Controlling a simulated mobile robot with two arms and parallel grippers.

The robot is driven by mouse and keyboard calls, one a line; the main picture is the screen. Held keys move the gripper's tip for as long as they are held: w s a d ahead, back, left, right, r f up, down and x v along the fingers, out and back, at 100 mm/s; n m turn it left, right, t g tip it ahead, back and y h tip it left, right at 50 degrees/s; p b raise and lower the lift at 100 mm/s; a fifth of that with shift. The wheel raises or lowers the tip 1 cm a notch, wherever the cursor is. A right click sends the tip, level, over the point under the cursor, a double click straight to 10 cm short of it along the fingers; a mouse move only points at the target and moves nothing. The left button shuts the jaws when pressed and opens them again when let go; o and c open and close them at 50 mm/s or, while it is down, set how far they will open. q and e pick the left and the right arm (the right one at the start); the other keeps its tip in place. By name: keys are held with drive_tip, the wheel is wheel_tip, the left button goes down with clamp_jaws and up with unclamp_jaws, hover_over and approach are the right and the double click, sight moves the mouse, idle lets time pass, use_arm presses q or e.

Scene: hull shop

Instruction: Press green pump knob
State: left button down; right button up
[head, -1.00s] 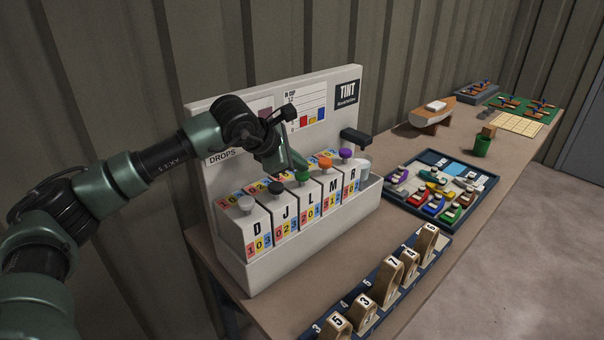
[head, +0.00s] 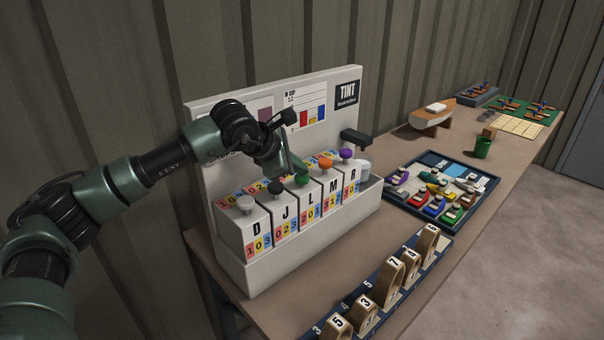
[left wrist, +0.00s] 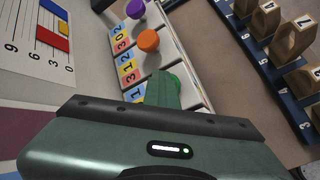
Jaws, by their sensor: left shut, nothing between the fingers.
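The green pump knob (head: 302,180) stands on the pump marked L, in the middle of the row in the white tint dispenser (head: 300,250). My left gripper (head: 299,166) is shut and empty, pointing down just above and behind the green knob. I cannot tell whether its tips touch the knob. In the left wrist view the shut green fingers (left wrist: 160,90) reach toward the pumps, and the green knob is largely hidden behind them. My right gripper is not in view.
Neighbouring knobs are black (head: 275,187), orange (head: 325,162), purple (head: 346,154) and grey (head: 245,203). A numbered rack (head: 385,290) stands in front; a parts tray (head: 440,190) lies right.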

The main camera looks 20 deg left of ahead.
sight(299, 178)
use_arm(q)
drive_tip(key=shift+f, duration=0.25)
drive_tip(key=shift+r+p, duration=0.7)
drive_tip(key=shift+r, duration=0.65)
drive_tip(key=shift+w, duration=0.1)
wheel_tip(299, 178, up, 5)
drive_tip(key=p, duration=0.2)
drive_tip(key=shift+p, duration=0.35)
